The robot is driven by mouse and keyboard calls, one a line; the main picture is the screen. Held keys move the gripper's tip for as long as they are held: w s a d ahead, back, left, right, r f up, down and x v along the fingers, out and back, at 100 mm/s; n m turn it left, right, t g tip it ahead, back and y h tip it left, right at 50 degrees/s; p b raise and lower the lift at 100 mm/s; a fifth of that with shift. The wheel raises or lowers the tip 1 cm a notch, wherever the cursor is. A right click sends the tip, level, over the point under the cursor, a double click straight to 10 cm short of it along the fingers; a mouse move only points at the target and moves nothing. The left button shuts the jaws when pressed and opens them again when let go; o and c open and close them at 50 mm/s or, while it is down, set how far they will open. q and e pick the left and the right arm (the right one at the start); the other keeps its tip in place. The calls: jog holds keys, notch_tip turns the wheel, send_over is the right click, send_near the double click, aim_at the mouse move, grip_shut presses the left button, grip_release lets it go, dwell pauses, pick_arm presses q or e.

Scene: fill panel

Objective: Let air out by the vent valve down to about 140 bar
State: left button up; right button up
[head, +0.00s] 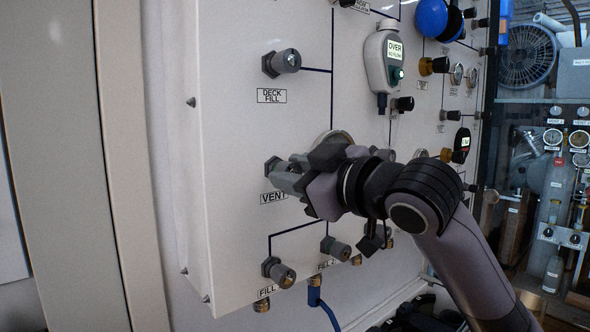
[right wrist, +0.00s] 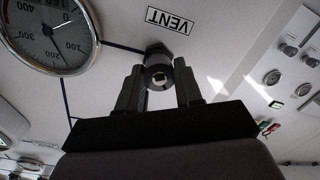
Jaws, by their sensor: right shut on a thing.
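The vent valve (head: 272,165) sticks out of the white panel above its VENT label (head: 272,197). My right gripper (head: 291,176) is shut on its knob, and the arm hides part of it. In the right wrist view the valve (right wrist: 157,66) sits between the two dark fingers (right wrist: 158,88), and the label is upside down. The round pressure gauge (right wrist: 47,32) is at the upper left there, tilted and cut off. Its thin needle appears to point between 100 and 200, but I cannot read it exactly. In the head view my gripper mostly hides the gauge (head: 333,137). My left gripper is not in view.
The deck fill valve (head: 281,62) is above, and two fill valves (head: 279,272) (head: 335,248) are below. A grey device (head: 390,62) with a lit display reading OVER hangs to the right. A blue hose (head: 327,312) runs below the panel.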

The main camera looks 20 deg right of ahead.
jog(key=o, duration=1)
jog(key=shift+o, duration=0.2)
jog(key=v, duration=0.7)
jog(key=shift+b, duration=0.3)
